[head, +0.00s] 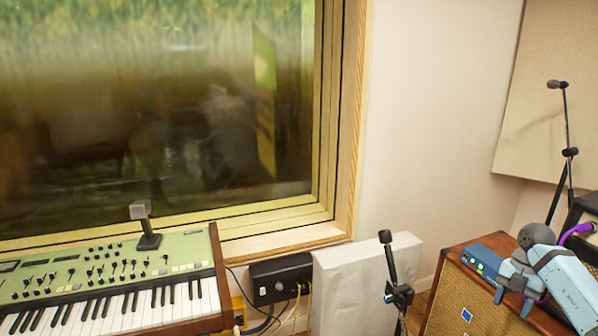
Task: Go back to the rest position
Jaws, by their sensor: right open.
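My right arm comes in from the lower right, and my right gripper (512,284) is over the top of the brown wooden amp cabinet (455,293). The gripper is open and close beside the small blue box (482,262) on the cabinet. I see nothing held in it, though its fingers are small and partly hidden by the arm. Whether it touches the box or the cabinet top cannot be told. My left gripper is not in view.
A green synthesizer keyboard (110,275) stands at the lower left below a large window (160,110). A microphone on a stand (390,262) rises left of the cabinet. Another microphone stand (567,150) is at the right by the beige wall panel (545,60).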

